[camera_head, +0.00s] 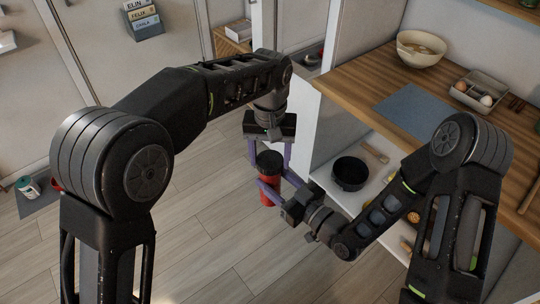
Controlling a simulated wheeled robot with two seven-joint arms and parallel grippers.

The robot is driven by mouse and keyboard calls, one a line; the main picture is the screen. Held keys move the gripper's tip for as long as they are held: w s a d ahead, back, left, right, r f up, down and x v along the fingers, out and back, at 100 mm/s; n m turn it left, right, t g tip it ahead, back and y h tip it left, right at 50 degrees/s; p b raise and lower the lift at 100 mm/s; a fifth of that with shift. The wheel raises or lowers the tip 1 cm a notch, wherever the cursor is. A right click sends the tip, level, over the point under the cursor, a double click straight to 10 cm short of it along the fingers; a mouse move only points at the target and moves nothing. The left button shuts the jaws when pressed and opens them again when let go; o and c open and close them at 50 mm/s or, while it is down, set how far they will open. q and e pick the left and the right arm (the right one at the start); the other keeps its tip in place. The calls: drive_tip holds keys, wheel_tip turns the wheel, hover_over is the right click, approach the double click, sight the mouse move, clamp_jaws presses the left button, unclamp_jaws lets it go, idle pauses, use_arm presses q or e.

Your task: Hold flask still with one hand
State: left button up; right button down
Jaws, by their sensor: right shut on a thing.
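The flask (269,194) has a red body and a black lid (269,161). It is upright in mid-air above the floor, in the middle of the view. My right gripper (270,188) reaches in from the right and is shut on the red body, with its purple fingers on either side. My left gripper (269,153) points down from above. Its purple fingers are spread on either side of the black lid, and it looks open. I cannot tell whether those fingers touch the lid. The lower part of the flask is partly hidden by the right fingers.
A wooden counter (385,75) to the right carries a cream bowl (420,48), a blue-grey mat (413,109) and a tray with eggs (475,92). A shelf below holds a black pan (350,173). The floor (190,225) is clear.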

use_arm(q)
drive_tip(key=c, duration=1)
drive_tip(key=o, duration=1.6)
drive_tip(key=shift+o, duration=0.2)
drive_tip(key=shift+r, duration=0.15)
drive_tip(key=shift+r, duration=3.6)
